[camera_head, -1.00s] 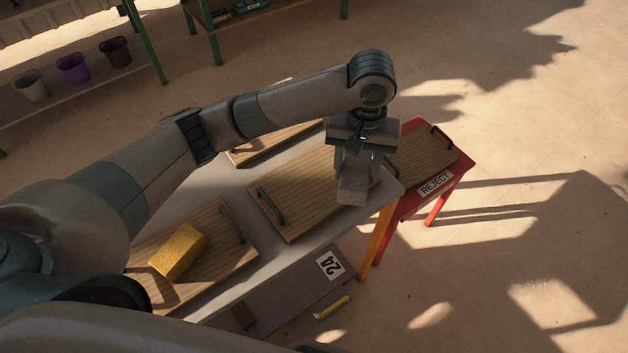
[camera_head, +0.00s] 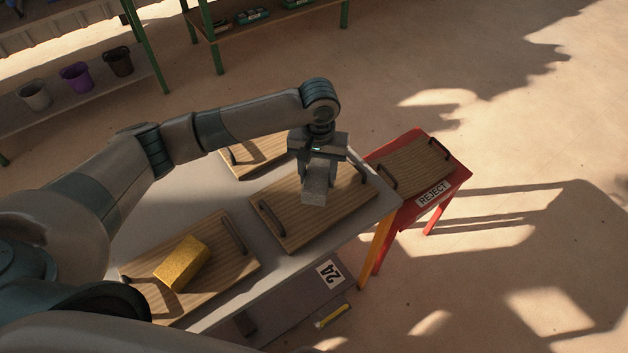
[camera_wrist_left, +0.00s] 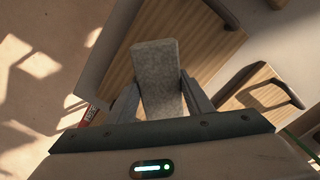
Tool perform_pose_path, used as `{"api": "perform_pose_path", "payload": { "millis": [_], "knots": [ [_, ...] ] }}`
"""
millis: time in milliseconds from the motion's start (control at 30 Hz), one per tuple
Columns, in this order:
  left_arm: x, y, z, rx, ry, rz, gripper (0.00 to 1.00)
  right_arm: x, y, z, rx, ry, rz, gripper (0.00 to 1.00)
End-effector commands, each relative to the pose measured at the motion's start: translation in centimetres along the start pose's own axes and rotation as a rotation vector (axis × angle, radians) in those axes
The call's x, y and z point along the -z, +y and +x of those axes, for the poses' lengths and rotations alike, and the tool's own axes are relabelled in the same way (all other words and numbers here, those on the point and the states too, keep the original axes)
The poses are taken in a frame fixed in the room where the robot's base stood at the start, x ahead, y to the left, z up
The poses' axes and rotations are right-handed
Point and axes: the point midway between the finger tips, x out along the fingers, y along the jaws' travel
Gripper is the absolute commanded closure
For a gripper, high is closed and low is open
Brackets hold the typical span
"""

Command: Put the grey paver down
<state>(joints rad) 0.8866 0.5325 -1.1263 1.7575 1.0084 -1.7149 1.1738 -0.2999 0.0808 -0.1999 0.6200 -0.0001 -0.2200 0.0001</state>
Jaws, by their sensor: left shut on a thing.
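The grey paver (camera_head: 315,187) is a speckled block held in my left gripper (camera_head: 317,172), whose jaws are shut on it. It hangs over the middle wooden board (camera_head: 345,203), which has dark handles. I cannot tell for sure whether the paver touches the board. In the left wrist view the paver (camera_wrist_left: 158,82) sits between the two fingers (camera_wrist_left: 160,98), with board wood beyond it. My right gripper is not in view.
A yellow block (camera_head: 182,263) lies on the near-left board (camera_head: 226,262). Another board (camera_head: 250,157) lies at the back of the grey table (camera_head: 165,218). A red REJECT stand (camera_head: 462,172) with an empty board (camera_head: 412,163) adjoins on the right. Bins stand on a shelf far left.

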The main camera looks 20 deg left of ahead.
Motion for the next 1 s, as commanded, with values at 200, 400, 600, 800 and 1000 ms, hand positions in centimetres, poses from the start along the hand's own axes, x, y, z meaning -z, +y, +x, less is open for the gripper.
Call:
{"api": "perform_pose_path", "payload": {
  "millis": [200,400,600,800,1000],
  "knots": [
    [0.7,-0.9,0.5,-0.002,0.002,0.000,1.00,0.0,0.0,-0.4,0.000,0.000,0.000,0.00],
    [0.7,-0.9,0.6,-0.002,0.002,0.001,1.00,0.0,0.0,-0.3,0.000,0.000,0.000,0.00],
    [0.6,-0.9,0.9,-0.001,0.000,0.001,1.00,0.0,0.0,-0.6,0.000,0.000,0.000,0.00],
    [0.6,-1.0,2.9,0.000,0.001,0.001,1.00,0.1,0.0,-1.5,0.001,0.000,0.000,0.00],
    [0.6,-1.0,4.5,-0.001,0.001,0.001,1.00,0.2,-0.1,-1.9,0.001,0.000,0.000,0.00]
  ]
}}
